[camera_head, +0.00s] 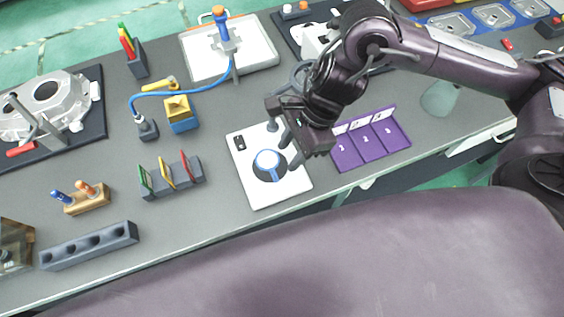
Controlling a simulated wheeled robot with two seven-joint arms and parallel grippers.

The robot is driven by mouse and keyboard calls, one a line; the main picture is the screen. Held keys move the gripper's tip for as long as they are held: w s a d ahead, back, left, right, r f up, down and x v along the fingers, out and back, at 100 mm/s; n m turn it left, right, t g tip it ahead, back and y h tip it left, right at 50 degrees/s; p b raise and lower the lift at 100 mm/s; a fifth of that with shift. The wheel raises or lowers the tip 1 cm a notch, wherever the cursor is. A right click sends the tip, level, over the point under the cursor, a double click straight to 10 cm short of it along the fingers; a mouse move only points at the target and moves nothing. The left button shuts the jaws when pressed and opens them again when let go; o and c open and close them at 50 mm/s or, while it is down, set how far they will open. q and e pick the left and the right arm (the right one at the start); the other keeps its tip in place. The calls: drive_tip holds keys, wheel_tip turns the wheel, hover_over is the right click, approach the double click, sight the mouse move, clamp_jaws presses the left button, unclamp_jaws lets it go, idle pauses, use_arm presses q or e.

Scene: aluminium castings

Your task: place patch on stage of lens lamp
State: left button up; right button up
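What looks like the lens lamp is a white plate (262,196) at the middle of the bench, with a small black part (239,143) at its upper left. On it sits a dark round stage (279,174) with a blue-and-white round piece (267,160) over it; I cannot tell if that is the lens. My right gripper (281,129) reaches in from the right, above the plate's upper right edge. Its fingers are dark and partly overlap one another, so its opening is unclear. I cannot make out a patch. My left gripper is not in view.
A purple tray (371,141) with numbered compartments lies right of the plate. Left of it stand a grey rack of coloured cards (172,180) and a blue-yellow box (181,114). A blue hose (185,92) runs behind. Bare bench lies between plate and card rack.

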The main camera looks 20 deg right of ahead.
drive_tip(key=shift+v, duration=2.1)
drive_tip(key=shift+s, duration=0.1)
